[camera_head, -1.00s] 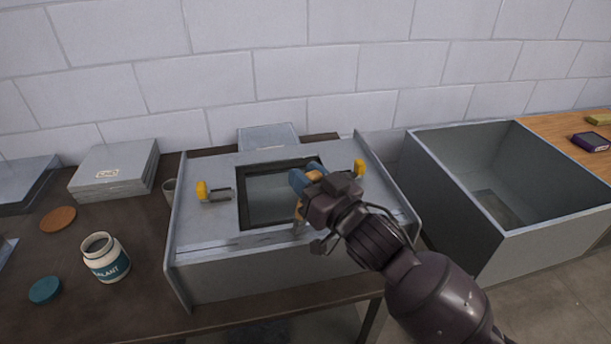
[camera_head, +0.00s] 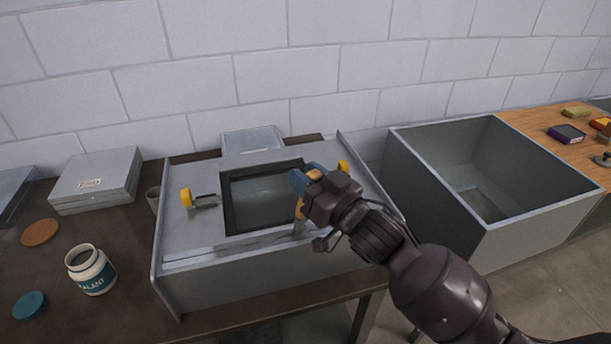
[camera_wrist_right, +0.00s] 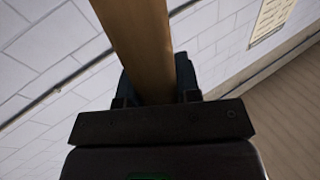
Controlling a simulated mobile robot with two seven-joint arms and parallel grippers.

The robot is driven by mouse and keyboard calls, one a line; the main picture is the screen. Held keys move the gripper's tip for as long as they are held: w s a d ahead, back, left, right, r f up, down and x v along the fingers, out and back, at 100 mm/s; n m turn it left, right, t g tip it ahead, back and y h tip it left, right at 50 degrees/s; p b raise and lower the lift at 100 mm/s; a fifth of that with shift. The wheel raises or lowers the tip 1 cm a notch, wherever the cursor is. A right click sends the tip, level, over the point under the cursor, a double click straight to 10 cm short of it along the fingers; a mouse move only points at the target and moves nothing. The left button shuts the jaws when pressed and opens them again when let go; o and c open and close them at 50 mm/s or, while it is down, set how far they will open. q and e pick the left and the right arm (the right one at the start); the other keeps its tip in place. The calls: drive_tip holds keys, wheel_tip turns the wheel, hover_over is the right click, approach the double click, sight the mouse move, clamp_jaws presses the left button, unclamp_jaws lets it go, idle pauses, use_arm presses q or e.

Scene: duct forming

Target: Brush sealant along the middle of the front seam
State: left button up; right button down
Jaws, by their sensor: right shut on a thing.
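The grey sheet-metal duct (camera_head: 190,235) lies on the dark table, with a dark-framed square opening (camera_head: 229,210) in its top. Its front seam (camera_head: 215,252) runs along the front edge of the top. My right gripper (camera_head: 302,187) is shut on a brush with a wooden handle (camera_head: 299,208), over the right part of the duct near the front seam. The handle also shows between the fingers in the right wrist view (camera_wrist_right: 135,45). The bristle end is small and mostly hidden, so contact with the seam cannot be told. An open sealant jar (camera_head: 92,272) stands left of the duct. My left gripper is not in view.
Yellow-handled clamps sit on the duct at left (camera_head: 186,198) and right (camera_head: 343,166). A teal lid (camera_head: 30,305) and a brown disc (camera_head: 40,232) lie near the jar. Stacked grey panels (camera_head: 95,180) stand behind. A large open metal box (camera_head: 540,218) stands at right.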

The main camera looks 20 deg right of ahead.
sight(322, 176)
drive_tip(key=shift+d+f+p, duration=0.1)
drive_tip(key=shift+d+p, duration=0.35)
drive_tip(key=shift+d, duration=1.05)
drive_tip(key=shift+d, duration=0.15)
drive_tip(key=shift+d+p, duration=0.7)
drive_tip(key=shift+d, duration=0.7)
